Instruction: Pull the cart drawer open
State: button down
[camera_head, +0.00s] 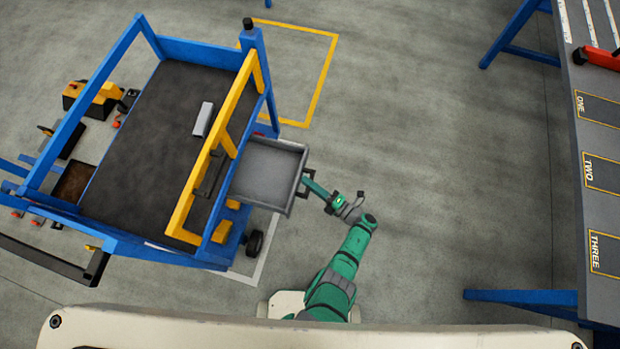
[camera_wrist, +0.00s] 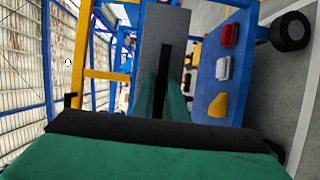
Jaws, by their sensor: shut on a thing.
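The blue cart (camera_head: 108,242) with a dark top stands at the left in the head view. Its grey drawer (camera_head: 262,170) sticks out of the cart's right side, pulled out, and its visible inside looks empty. A dark handle (camera_head: 308,172) is on the drawer's outer face. My gripper (camera_head: 308,184) is at this handle and shut on it. In the wrist view the green fingers of my gripper (camera_wrist: 163,98) reach to the grey drawer front (camera_wrist: 178,24), with the dark handle (camera_wrist: 164,62) between them. The exact contact is partly hidden.
A yellow rail (camera_head: 215,150) runs above the drawer side of the cart. A black wheel (camera_head: 254,243) is below. Red, white and yellow pieces sit on the blue side panel (camera_wrist: 238,42). A grey table (camera_head: 603,140) stands at the right. The floor between is clear.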

jog(key=shift+s+a, duration=0.15)
jog(key=c, duration=1.8)
grip_release()
jog(key=shift+o, duration=0.2)
jog(key=v, duration=1.1)
